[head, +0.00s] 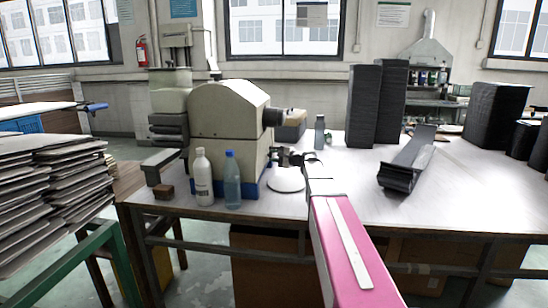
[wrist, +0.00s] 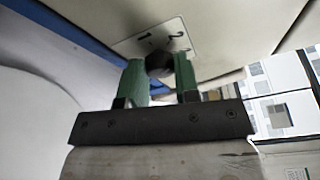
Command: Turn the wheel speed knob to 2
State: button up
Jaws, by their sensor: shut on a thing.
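The wheel speed knob (wrist: 159,64) is a small dark round knob on a pale plate (wrist: 184,44) in the wrist view. The plate carries dark marks; one at the right looks like a 2, and the one at the left is hard to read. My gripper (wrist: 158,72) has its two green fingers on either side of the knob, shut on it. The knob's pointer cannot be made out. In the head view my gripper (head: 284,157) is at the right side of the beige machine (head: 229,112), and the knob is not discernible.
A white bottle (head: 203,180) and a blue bottle (head: 232,182) stand in front of the machine. A white round dish (head: 286,181) lies below my gripper. A grey bottle (head: 319,133) stands behind. Tall black stacks (head: 364,105) and a black trough (head: 408,162) occupy the table's right.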

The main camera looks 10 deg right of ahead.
jog(key=o, duration=0.9)
jog(key=v, duration=1)
jog(key=shift+s+d+r, duration=0.1)
jog(key=shift+s+d, duration=0.15)
jog(key=shift+d, duration=0.05)
